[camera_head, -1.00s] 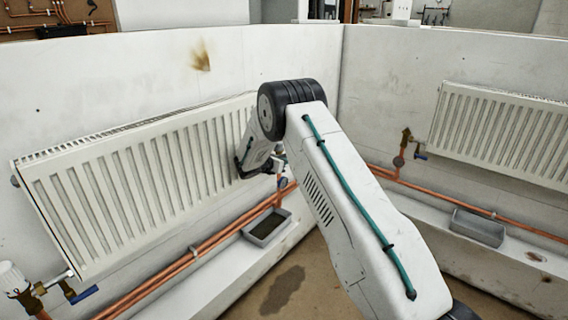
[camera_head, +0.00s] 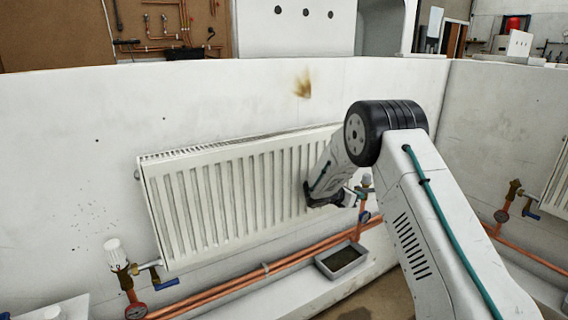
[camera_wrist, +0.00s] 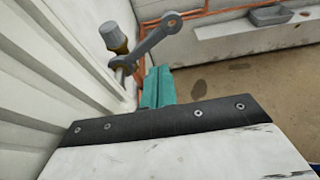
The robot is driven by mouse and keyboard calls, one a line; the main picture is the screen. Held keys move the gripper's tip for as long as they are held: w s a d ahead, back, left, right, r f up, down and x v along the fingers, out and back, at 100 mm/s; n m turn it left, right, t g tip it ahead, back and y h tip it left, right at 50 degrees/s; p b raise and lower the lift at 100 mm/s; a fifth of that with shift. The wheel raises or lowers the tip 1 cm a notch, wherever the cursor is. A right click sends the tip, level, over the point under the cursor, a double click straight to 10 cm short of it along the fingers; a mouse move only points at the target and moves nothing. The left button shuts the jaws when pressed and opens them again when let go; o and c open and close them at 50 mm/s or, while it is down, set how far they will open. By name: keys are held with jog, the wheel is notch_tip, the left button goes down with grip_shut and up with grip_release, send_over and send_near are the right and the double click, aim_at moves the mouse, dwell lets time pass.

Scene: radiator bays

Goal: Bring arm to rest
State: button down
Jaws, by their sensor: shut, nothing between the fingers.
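My arm reaches in from the lower right of the head view and bends down at its black joint. Its end is beside the right end of the white radiator (camera_head: 235,195), close to the valve with the grey cap (camera_head: 366,181). I cannot tell there whether it touches anything. In the wrist view my gripper (camera_wrist: 157,88) shows as teal fingers, shut and empty, beyond a dark plate. A grey spanner-shaped piece (camera_wrist: 152,42) lies just beyond the fingers, next to the grey-capped valve (camera_wrist: 113,37). The radiator's ribs (camera_wrist: 70,70) run close along the left.
Copper pipes (camera_head: 250,277) run along the low ledge under the radiator. A grey tray (camera_head: 342,262) stands on the ledge below the arm's end. A white-capped valve (camera_head: 115,252) is at the radiator's left end. A second radiator (camera_head: 558,188) is at the right edge.

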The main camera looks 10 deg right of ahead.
jog(key=s+f+m+g+y, duration=0.15)
jog(key=s+m+g, duration=0.35)
jog(key=s, duration=0.5)
jog(key=s+a+r+m+y, duration=0.4)
jog(key=s+r, duration=0.3)
jog(key=s, duration=0.8)
jog(key=s+a+r+m+t+y, duration=0.1)
jog(key=s+a+r+m+y, duration=0.3)
jog(key=s, duration=1.1)
jog(key=s+a+r+m+y, duration=0.4)
jog(key=s+a+r+m, duration=0.5)
jog(key=s, duration=0.6)
jog(key=shift+s+a+r+t, duration=0.2)
jog(key=shift+r+t, duration=0.1)
jog(key=shift+r, duration=0.85)
